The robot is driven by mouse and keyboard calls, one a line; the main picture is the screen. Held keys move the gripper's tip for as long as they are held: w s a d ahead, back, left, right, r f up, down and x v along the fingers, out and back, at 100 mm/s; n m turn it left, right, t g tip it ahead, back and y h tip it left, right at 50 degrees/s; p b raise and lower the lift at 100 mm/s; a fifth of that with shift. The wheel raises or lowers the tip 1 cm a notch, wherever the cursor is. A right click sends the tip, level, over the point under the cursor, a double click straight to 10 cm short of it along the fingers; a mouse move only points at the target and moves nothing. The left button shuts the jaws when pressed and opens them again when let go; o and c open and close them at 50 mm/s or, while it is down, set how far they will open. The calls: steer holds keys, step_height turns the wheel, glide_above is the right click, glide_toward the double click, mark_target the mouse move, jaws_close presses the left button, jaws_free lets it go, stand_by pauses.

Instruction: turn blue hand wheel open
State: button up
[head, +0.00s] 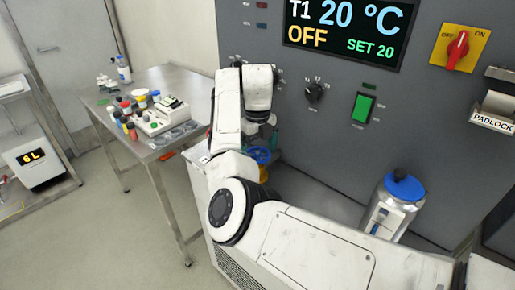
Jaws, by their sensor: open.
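A blue hand wheel (262,155) sits low in front of the grey panel, just left of the picture's middle. My white arm covers part of it, so its full rim and its turn position are hidden. My gripper (264,132) points down just above the wheel, close to it in the picture. The gripper is open. Its fingertips are small and dark here, and I cannot tell whether they touch the wheel.
A metal canister with a blue top (403,187) stands at the right by the panel. The panel carries a display (343,30), a green switch (362,107) and a red rotary switch (458,48). A steel table (140,82) with bottles and instruments stands at the left.

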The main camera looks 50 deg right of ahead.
steer(key=c, duration=0.9)
steer(key=shift+o, duration=0.2)
steer(key=shift+r+n+p, duration=0.1)
steer(key=shift+n+p, duration=0.2)
